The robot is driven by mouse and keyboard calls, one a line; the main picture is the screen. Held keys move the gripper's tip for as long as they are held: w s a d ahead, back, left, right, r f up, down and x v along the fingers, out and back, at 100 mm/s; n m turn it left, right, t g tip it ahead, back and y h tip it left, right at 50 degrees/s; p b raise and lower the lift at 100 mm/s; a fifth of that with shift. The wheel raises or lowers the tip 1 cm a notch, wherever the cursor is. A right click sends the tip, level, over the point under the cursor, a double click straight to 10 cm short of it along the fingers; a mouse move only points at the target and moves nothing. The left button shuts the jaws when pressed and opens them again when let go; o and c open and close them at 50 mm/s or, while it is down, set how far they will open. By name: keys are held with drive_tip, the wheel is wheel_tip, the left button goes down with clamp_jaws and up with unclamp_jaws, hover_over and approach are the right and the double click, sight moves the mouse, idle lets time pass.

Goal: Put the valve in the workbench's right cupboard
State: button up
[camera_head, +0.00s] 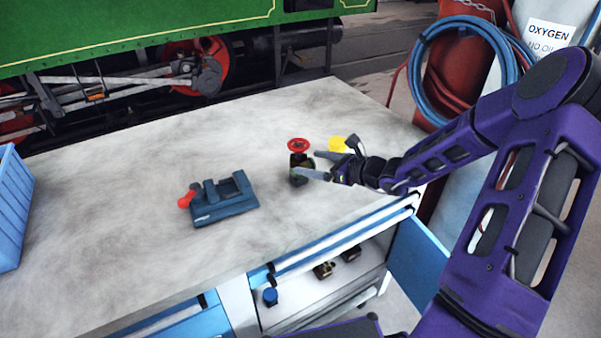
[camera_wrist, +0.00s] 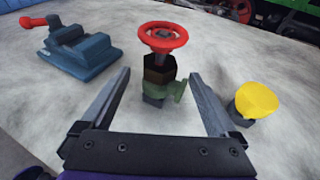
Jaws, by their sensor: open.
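The valve (camera_head: 298,168), with a red handwheel over a dark and green body, stands upright on the workbench top (camera_head: 120,165). In the wrist view the valve (camera_wrist: 160,75) shows between my two fingers. My gripper (camera_head: 308,164) is open and empty, level with the tabletop, its fingertips close to the valve's body. I cannot tell whether they touch it. The workbench's right cupboard (camera_head: 330,300) is open below the top, its blue door (camera_head: 418,258) swung out to the right.
A yellow-topped part (camera_head: 337,144) stands just beyond my gripper. A blue vise (camera_head: 222,200) with a red knob is left of the valve. Inside the cupboard are a blue-topped part (camera_head: 270,296) and small dark parts (camera_head: 324,270). A blue crate (camera_head: 12,205) is at far left.

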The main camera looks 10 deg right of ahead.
sight(300, 160)
drive_tip(key=x, duration=0.4)
drive_tip(key=shift+w+a+f, duration=0.1)
drive_tip(key=shift+w+a, duration=0.15)
drive_tip(key=shift+w, duration=0.05)
clamp_jaws()
